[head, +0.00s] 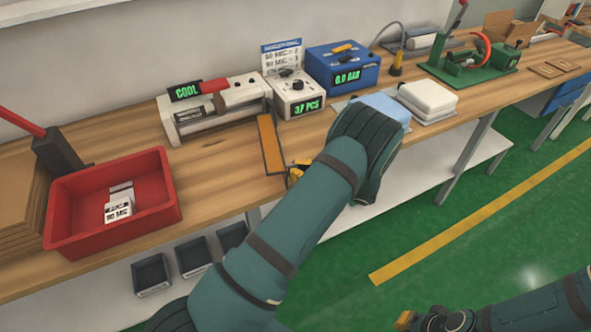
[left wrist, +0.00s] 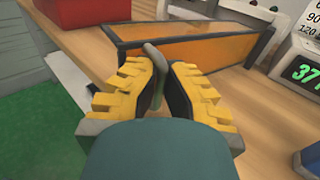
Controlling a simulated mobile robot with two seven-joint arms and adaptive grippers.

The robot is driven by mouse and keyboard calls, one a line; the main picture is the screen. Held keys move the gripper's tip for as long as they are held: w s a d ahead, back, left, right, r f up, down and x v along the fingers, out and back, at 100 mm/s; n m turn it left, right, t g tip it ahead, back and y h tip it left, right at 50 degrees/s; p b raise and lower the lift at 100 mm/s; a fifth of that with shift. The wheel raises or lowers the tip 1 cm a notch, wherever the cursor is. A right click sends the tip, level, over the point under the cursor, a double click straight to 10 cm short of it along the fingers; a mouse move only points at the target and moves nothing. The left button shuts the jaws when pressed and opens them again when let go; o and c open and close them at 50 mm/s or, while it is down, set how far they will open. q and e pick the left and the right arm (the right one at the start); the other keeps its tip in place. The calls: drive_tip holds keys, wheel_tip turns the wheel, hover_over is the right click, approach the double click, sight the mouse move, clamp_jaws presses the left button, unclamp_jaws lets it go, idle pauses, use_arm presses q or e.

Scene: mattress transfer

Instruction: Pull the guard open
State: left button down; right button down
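The guard (head: 270,145) is an orange see-through panel in a dark frame. It stands out from the right end of the white sealing machine (head: 215,108) towards the bench's front edge. In the left wrist view the guard (left wrist: 195,48) has a grey upright handle (left wrist: 153,58) at its near side. My left gripper (head: 298,170) is at the guard's front end; its yellow fingers (left wrist: 163,78) are closed around the handle. My forearm hides part of this in the head view. My right gripper (head: 425,319) is low at the bottom right, away from the bench, its fingers unclear.
A red tray (head: 75,215) with packets stands at the left. A white counter box (head: 294,95) and a blue box (head: 342,68) stand behind my left arm. White folded pads (head: 428,98) and a green fixture (head: 470,60) are further right. The floor in front is clear.

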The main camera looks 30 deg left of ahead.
use_arm(q)
drive_tip(key=shift+w+a+r, duration=0.1)
drive_tip(key=shift+w+r, duration=0.05)
drive_tip(key=shift+r, duration=0.25)
drive_tip(key=c, duration=1.1)
unclamp_jaws()
drive_tip(key=shift+o, duration=0.2)
drive_tip(key=shift+f, duration=0.15)
drive_tip(key=w+d, duration=0.2)
drive_tip(key=d, duration=1)
drive_tip(key=shift+a, duration=0.1)
